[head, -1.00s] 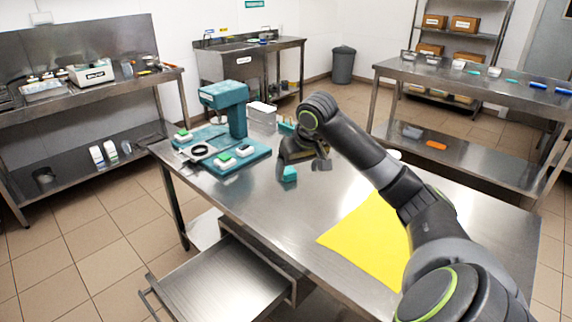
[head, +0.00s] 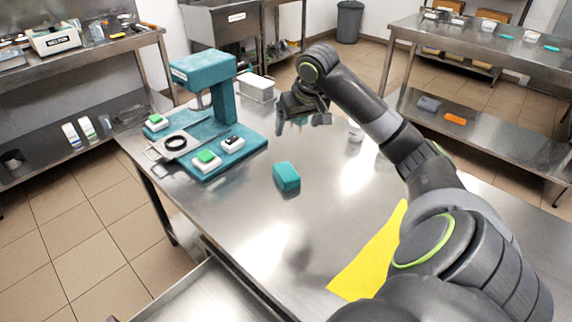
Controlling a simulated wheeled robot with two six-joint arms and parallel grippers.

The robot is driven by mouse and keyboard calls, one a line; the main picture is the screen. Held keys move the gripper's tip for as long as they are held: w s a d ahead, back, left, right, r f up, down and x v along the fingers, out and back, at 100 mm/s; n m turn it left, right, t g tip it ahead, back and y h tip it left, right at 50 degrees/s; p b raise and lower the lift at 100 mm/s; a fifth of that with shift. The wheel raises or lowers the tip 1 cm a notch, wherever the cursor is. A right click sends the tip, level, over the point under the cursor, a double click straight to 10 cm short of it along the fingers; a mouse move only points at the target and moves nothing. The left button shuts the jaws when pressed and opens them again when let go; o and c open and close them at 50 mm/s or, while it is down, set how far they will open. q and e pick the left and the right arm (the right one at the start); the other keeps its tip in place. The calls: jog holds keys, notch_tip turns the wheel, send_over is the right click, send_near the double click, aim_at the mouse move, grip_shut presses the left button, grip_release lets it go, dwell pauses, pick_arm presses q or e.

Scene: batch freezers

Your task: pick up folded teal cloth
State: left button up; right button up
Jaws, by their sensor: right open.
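The folded teal cloth (head: 287,176) is a small block-like bundle lying on the steel table, right of the teal press. My right gripper (head: 299,124) is open and appears just beyond and above the cloth in the picture, apart from it. Nothing shows between its fingers. The cloth is fully in view. My left gripper is out of view.
The teal press (head: 222,95) with green-topped buttons stands on the table's left part. A yellow sheet (head: 368,262) lies at the front, partly behind my arm. Bare steel surrounds the cloth.

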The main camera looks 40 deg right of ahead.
jog(key=f+b, duration=0.2)
jog(key=b, duration=0.4)
send_near(286, 171)
jog(key=x, duration=0.4)
jog(key=shift+d+f+b, duration=0.1)
jog(key=shift+f+b, duration=0.05)
jog(key=shift+b, duration=0.25)
jog(key=shift+x, duration=0.85)
jog(key=x, duration=0.4)
jog(key=shift+w+f, duration=0.15)
jog(key=shift+f, duration=0.15)
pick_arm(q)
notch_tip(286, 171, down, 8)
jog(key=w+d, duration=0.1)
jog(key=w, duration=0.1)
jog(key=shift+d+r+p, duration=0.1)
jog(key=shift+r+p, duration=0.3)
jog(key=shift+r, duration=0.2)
pick_arm(e)
jog(key=shift+f, duration=0.25)
